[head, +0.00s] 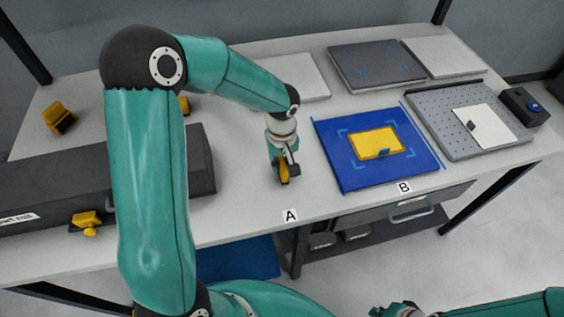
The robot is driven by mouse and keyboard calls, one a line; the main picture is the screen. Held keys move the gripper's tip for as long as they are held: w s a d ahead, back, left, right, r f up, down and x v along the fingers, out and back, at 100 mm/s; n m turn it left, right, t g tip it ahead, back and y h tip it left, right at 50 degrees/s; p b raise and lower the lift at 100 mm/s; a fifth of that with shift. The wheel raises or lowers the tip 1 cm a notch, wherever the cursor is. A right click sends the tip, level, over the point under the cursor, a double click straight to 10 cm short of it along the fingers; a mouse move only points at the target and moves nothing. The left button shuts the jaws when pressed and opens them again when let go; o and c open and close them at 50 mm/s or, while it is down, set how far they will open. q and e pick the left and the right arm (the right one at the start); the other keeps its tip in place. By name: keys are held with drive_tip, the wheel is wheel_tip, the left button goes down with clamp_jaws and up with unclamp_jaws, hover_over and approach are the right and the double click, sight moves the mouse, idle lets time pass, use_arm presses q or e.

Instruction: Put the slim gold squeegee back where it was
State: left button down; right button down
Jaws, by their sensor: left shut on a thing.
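My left gripper (285,176) is shut on a small gold squeegee (284,170). It is just above or on the table, behind the A label (290,215); I cannot tell if the squeegee touches the surface. Most of the squeegee is hidden by the fingers. Other gold tools stand at the left: one at the back left (58,118), one at the front left (87,220), and one partly hidden behind my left arm (184,105). My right gripper (390,311) shows only in part at the bottom edge, and its jaws are unclear.
A blue mat (335,178) carries a yellow panel (370,142) with a small dark piece on it, near the B label (404,187). A perforated plate (435,118) with a white sheet is at the right. A dark long box (200,160) lies left. Grey table shows between box and mat.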

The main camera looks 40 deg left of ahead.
sight(282, 161)
use_arm(q)
drive_tip(key=c, duration=1.1)
unclamp_jaws()
drive_tip(key=shift+o, duration=0.2)
wheel_tip(282, 161, up, 12)
drive_tip(key=shift+b, duration=0.35)
